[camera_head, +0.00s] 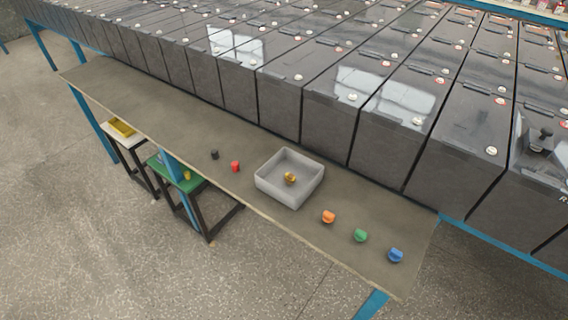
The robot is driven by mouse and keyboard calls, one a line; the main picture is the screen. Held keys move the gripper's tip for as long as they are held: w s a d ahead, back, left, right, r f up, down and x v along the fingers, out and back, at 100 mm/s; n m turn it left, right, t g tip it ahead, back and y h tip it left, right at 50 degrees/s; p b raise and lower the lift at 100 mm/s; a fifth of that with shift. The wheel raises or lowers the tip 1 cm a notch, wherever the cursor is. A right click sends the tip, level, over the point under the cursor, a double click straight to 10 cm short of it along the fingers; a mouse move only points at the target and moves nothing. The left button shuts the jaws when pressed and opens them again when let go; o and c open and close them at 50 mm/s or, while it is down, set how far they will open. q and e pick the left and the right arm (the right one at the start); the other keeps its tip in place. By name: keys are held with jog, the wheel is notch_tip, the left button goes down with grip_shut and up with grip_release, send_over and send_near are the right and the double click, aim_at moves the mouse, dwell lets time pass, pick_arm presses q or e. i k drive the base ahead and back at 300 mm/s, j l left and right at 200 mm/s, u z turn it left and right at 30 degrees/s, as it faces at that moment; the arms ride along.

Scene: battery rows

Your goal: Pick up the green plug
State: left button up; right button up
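The green plug (360,236) sits on the grey-brown bench (392,218) toward its right end. It stands between an orange plug (328,217) on its left and a blue plug (396,255) on its right, apart from both. Neither of my grippers shows in the head view, so their state is hidden.
A grey open tray (271,188) holds a yellow-orange plug (290,178). A red plug (235,166) and a black plug (214,154) lie left of it. Tall dark batteries (331,122) line the bench's back. Stools with a green top (183,178) and white top (117,135) stand in front.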

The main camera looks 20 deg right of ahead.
aim_at(360, 235)
jog(key=z, duration=1.25)
